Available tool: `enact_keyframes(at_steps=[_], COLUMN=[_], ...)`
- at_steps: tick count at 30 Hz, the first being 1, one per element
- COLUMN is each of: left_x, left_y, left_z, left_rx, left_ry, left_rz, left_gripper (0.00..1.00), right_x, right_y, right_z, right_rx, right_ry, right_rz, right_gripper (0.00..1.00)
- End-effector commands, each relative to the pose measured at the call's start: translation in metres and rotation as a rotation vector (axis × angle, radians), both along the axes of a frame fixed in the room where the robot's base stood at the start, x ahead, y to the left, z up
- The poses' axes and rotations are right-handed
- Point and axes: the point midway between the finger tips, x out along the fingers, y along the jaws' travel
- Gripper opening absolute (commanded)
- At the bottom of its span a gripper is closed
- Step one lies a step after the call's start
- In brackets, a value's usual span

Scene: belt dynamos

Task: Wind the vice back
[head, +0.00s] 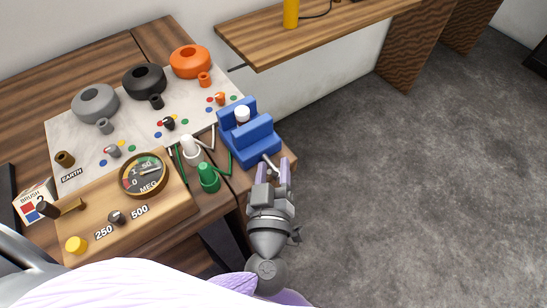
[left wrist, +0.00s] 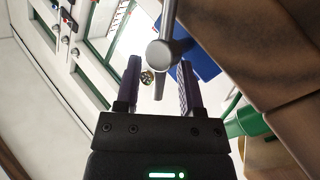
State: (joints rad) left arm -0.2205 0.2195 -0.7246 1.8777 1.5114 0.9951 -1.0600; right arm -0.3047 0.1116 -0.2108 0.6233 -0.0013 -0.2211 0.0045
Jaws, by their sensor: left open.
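The blue vice (head: 262,149) stands at the right end of the bench, with a white-topped piece (head: 242,116) between its jaws. Its grey metal handle (head: 270,163) sticks out at the front, towards my left gripper (head: 274,172). My left gripper is open, and its fingers reach up to the handle. In the left wrist view, the handle's bar and round hub (left wrist: 160,54) show between the two fingers (left wrist: 159,85), with gaps on both sides. A part of the blue vice (left wrist: 204,62) shows behind. My right gripper is not in view.
A wooden meter box (head: 150,214) with a dial and knobs stands left of my gripper. White (head: 191,150) and green (head: 208,178) bottle-like pieces stand close to the vice. A pale board (head: 135,125) carries grey, black and orange rings. The floor to the right is clear.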

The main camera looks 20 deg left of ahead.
Motion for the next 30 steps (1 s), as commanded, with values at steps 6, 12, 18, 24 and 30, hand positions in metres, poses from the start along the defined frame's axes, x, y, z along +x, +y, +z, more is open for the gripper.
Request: enact_keyframes(at_steps=[6,12,18,24,30], left_x=[0.0,0.0,0.0,0.0,-0.002], left_y=[0.0,0.0,0.0,0.0,0.001], left_z=[0.0,0.0,0.0,-0.001,-0.006], left_rx=[0.0,0.0,0.0,-0.015,-0.072], left_ry=[0.0,0.0,0.0,-0.016,-0.089], left_rz=[0.0,0.0,0.0,0.0,-0.001], left_gripper=[0.33,0.0,0.0,0.0,0.0], right_x=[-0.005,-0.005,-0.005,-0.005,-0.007], right_y=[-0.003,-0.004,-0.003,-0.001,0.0], right_z=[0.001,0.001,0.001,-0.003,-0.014], right_rx=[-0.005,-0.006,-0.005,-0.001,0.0], right_ry=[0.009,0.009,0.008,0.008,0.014], right_rz=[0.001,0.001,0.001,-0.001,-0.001], right_gripper=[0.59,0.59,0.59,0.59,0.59])
